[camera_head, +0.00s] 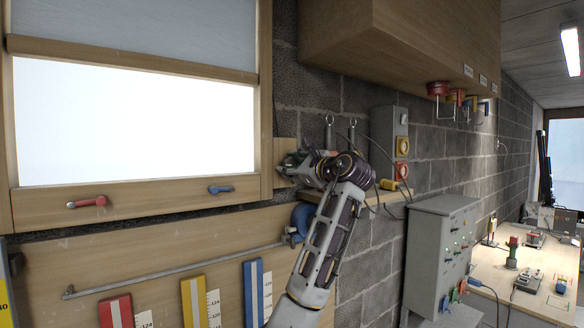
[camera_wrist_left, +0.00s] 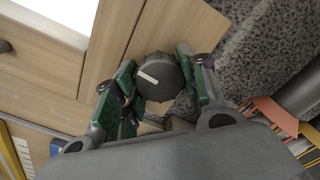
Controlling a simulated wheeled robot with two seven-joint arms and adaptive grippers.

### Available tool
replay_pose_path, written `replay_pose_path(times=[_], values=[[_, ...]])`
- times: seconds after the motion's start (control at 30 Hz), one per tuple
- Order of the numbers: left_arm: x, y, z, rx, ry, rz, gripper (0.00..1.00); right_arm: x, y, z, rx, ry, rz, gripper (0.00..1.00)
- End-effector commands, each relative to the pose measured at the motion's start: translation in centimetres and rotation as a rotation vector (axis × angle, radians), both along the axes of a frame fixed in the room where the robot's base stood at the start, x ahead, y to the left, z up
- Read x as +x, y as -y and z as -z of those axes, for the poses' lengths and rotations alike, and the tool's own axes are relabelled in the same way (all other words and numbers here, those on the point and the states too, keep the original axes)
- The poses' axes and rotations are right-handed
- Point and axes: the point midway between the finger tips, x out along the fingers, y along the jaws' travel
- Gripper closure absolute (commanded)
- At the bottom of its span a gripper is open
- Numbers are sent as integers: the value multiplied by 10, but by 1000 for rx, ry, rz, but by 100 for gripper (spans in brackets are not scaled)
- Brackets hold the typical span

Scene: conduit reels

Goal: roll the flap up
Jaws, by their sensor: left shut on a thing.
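The grey flap (camera_head: 150,22) covers the top of the window frame on the left of the head view, with a wooden bar (camera_head: 130,59) along its lower edge. Below it the opening is bright white. My left gripper (camera_head: 288,165) is at a wooden strip just right of the frame. In the left wrist view a dark round knob (camera_wrist_left: 158,78) with a white mark sits between the green-padded fingers, and my left gripper is shut on it. The knob is hidden by the gripper in the head view. My right gripper is not in view.
A red handle (camera_head: 88,201) and a blue handle (camera_head: 220,189) are on the sill. A metal rod (camera_head: 170,272) runs below. A wooden cabinet (camera_head: 400,40) overhangs on the right. A grey control box (camera_head: 440,255) and a workbench (camera_head: 510,290) stand right of my arm.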

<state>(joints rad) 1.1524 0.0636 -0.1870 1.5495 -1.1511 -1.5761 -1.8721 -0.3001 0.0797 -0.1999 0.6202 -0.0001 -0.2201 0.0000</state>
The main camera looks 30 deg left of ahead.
Motion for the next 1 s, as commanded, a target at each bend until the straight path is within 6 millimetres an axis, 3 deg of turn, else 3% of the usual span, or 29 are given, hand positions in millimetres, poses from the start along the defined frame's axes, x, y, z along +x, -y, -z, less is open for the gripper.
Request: replay_pose_path(times=[0.4, 0.9, 0.93, 1.0], values=[[0, 0, 3, 71, -184, 0, 83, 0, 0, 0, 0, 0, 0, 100], [0, 0, 3, 79, -205, 0, 83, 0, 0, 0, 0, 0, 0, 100], [0, 0, 3, 79, -205, 0, 56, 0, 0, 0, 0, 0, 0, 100], [0, 0, 3, 79, -205, 0, 47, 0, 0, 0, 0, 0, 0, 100]])
